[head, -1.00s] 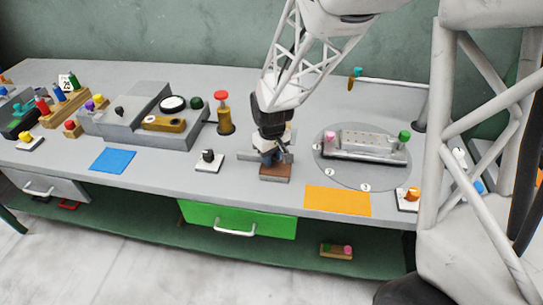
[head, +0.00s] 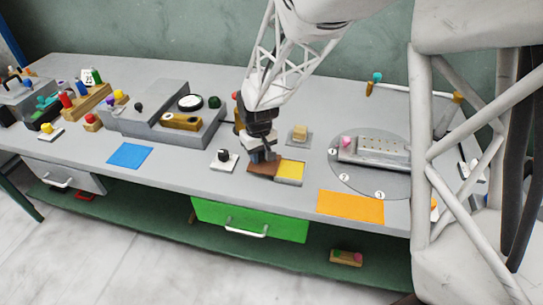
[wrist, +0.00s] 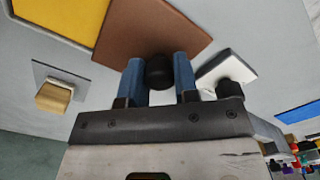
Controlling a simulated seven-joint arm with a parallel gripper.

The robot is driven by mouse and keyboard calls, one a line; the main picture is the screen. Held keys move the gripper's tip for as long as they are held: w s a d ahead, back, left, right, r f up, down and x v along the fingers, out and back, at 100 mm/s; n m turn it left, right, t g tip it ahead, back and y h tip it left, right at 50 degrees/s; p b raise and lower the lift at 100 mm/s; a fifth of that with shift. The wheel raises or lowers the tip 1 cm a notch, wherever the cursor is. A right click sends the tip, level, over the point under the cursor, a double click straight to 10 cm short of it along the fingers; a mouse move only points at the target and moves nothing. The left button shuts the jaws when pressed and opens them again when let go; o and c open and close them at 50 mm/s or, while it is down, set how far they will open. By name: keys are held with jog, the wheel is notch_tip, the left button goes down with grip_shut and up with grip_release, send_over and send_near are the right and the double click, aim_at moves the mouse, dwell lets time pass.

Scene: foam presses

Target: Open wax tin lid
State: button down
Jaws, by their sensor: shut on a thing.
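The wax tin's brown lid (head: 265,174) lies flat, shifted left of the tin (head: 288,181). Yellow wax (head: 290,168) shows in the uncovered right part of the tin. In the wrist view the brown lid (wrist: 150,32) sits beside the yellow wax (wrist: 55,18). My gripper (head: 262,157) is above the lid, pointing down. In the wrist view its two blue fingers (wrist: 158,80) are shut on the lid's round black knob (wrist: 158,70). The fingers and arm hide the knob in the head view.
A black knob on a white plate (head: 224,160) stands close left of the lid. A tan block on a grey plate (head: 300,133) is behind the tin. A round plate with a grey fixture (head: 375,150) is at right. An orange mat (head: 350,207) lies in front.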

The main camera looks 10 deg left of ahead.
jog(key=shift+a, duration=0.25)
jog(key=c, duration=0.9)
grip_release()
jog(key=shift+o, duration=0.2)
jog(key=shift+r, duration=0.15)
jog(key=shift+r, duration=3.8)
